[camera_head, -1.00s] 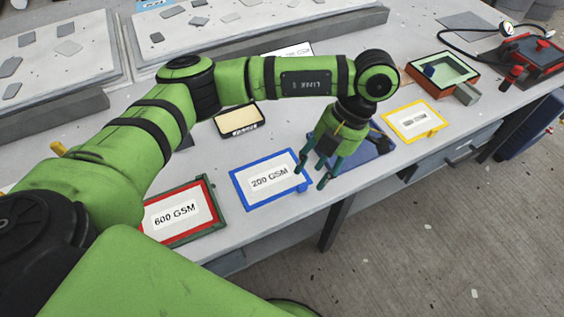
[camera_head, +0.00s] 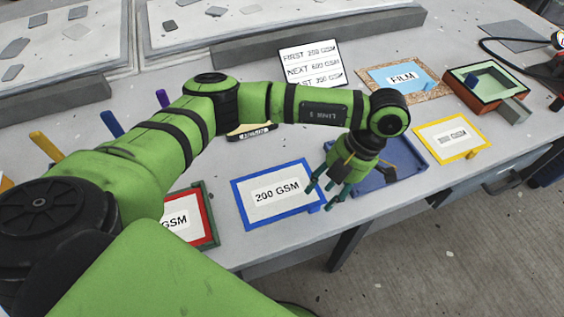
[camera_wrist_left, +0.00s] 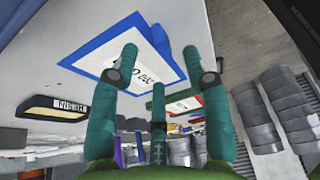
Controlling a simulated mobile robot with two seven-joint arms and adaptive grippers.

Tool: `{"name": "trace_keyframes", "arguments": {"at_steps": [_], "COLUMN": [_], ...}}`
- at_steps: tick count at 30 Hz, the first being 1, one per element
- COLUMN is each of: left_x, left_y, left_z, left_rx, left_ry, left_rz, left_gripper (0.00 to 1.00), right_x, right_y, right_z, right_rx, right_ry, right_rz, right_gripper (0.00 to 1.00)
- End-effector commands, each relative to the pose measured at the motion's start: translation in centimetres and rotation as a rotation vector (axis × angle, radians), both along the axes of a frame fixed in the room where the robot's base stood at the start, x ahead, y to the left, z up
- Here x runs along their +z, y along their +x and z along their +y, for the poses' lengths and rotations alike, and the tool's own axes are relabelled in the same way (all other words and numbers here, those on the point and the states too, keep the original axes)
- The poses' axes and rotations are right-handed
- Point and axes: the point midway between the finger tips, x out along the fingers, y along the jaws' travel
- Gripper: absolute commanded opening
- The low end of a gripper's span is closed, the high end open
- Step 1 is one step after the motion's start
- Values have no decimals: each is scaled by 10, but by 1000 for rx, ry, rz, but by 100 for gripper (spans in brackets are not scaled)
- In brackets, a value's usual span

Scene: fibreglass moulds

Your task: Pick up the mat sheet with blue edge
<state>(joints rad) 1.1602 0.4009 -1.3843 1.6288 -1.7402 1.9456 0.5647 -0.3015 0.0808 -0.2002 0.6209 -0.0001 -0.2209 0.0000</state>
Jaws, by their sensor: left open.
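The mat sheet with the blue edge (camera_head: 258,211), labelled 200 GSM, lies flat near the table's front edge. A small blue tab (camera_head: 313,208) sticks out at its right front corner. My left gripper (camera_head: 326,196) is open and empty just right of the sheet, its fingers pointing down near the tab. In the left wrist view the sheet (camera_wrist_left: 108,50) and its tab (camera_wrist_left: 162,50) show beyond the spread fingers. I cannot tell if a finger touches the sheet. My right gripper is not in view.
A red-edged sheet (camera_head: 180,225) lies to the left, partly behind my arm. A blue tray (camera_head: 392,180) is under and right of the gripper. Further right are a yellow-edged sheet (camera_head: 452,137), a film board (camera_head: 402,78) and a red box (camera_head: 478,100). An order card (camera_head: 312,62) stands behind.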

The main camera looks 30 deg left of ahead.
Motion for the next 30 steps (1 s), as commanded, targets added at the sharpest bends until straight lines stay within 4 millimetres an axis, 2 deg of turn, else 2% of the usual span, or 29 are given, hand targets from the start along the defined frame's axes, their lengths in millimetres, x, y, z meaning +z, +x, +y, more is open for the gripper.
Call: {"name": "trace_keyframes", "arguments": {"at_steps": [1, 4, 9, 15, 17, 18, 19, 30], "left_x": [-4, -20, -33, -34, -34, -34, -34, -33], "left_y": [-4, -7, -10, -10, -10, -10, -10, -10], "left_z": [3, 6, 8, 8, 8, 8, 8, 8], "left_rx": [2, 3, 1, 0, 0, 1, 1, 0], "left_ry": [3, 2, 2, 1, 1, 1, 1, 1], "left_rz": [6, 5, 1, 1, 1, 1, 1, 1], "left_gripper": [48, 48, 48, 48, 24, 8, 0, 0], "right_x": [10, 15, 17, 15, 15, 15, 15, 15], "right_y": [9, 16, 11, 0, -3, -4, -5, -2], "right_z": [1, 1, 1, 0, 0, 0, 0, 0], "right_rx": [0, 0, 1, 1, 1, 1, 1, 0], "right_ry": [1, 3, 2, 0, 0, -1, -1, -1], "right_rz": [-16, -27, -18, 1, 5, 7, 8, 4], "right_gripper": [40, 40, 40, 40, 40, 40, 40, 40]}}
